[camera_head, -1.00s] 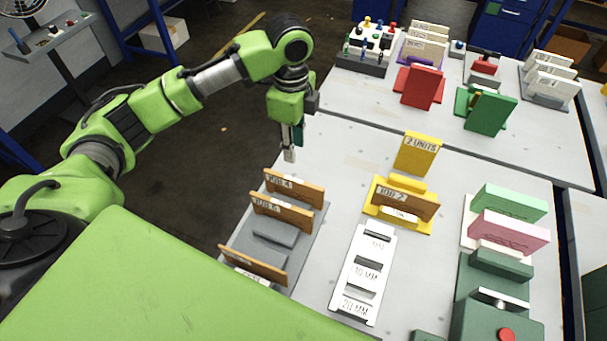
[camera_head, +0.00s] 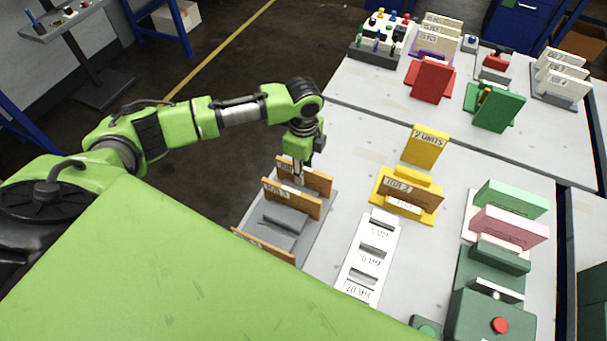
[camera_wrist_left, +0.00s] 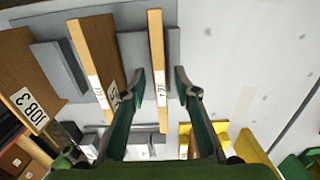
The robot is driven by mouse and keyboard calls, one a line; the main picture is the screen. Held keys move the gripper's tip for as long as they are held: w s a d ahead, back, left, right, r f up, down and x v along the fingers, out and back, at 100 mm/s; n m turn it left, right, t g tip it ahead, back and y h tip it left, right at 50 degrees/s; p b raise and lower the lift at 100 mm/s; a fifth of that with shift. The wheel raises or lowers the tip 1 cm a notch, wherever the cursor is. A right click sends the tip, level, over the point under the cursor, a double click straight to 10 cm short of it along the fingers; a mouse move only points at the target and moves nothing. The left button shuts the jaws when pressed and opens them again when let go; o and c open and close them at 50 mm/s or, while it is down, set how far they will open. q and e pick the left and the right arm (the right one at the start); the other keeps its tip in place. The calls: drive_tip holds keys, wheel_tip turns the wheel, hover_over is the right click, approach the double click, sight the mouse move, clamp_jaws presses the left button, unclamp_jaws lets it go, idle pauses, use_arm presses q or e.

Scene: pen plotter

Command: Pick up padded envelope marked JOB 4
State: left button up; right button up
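The back brown padded envelope (camera_head: 319,181) stands upright in a grey rack (camera_head: 310,232). Its label is mostly covered in the head view, but read JOB 4 a second ago. My left gripper (camera_head: 298,180) points down at this envelope's top edge. In the left wrist view my left gripper (camera_wrist_left: 160,76) is open, with one finger on each side of the envelope (camera_wrist_left: 157,45); small gaps show beside it. Whether the fingers touch it is not clear. My right gripper is not in view.
Another brown envelope (camera_head: 300,201) stands just in front, close to the left finger, and a third (camera_head: 262,246) nearer. A yellow holder (camera_head: 423,217) with the JOB 2 envelope (camera_head: 412,194) and a white gauge plate (camera_head: 383,228) stand to the right. Bare tabletop (camera_head: 352,150) lies behind.

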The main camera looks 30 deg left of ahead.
use_arm(q)
drive_tip(key=shift+w+f, duration=0.1)
drive_tip(key=shift+f, duration=0.1)
clamp_jaws()
drive_tip(key=shift+r, duration=0.15)
